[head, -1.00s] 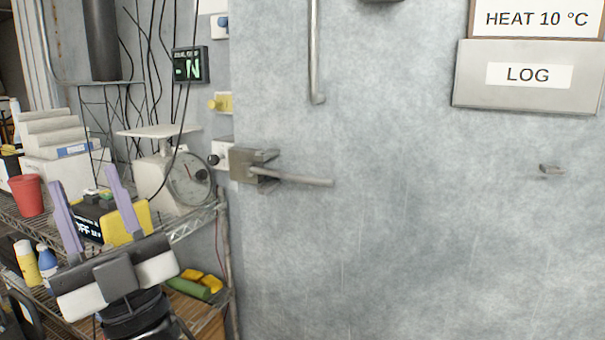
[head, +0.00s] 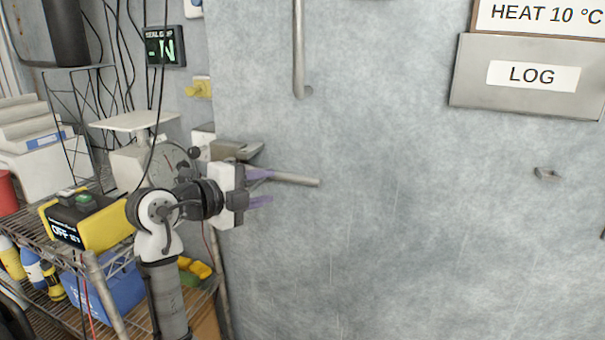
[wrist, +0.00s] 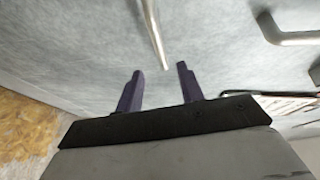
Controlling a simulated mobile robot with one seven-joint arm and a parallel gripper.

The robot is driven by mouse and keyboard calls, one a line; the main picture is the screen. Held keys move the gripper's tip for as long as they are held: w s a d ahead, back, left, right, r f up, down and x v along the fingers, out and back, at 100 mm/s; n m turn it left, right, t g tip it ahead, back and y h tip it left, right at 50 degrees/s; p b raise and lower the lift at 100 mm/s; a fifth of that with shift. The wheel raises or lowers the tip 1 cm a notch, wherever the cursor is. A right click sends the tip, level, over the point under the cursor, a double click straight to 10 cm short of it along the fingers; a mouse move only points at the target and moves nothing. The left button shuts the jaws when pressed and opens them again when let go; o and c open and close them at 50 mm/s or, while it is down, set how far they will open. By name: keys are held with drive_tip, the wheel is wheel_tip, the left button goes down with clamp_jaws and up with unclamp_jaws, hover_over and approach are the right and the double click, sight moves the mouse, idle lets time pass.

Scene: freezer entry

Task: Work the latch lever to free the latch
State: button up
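My wrist hides part of the bracket area.
A vertical door handle (head: 298,50) hangs above the lever. A log box (head: 530,77) and a small metal catch (head: 547,173) are on the door at right. A crowded wire shelf (head: 100,262) with a dial scale (head: 140,165) stands at left. The door's lower middle is clear.

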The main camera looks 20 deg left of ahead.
sight(295, 180)
drive_tip(key=p+x, duration=0.3)
drive_tip(key=x, duration=0.8)
drive_tip(key=shift+p, duration=0.3)
drive_tip(key=shift+w+d+f, duration=0.15)
drive_tip(key=shift+w, duration=0.35)
clamp_jaws()
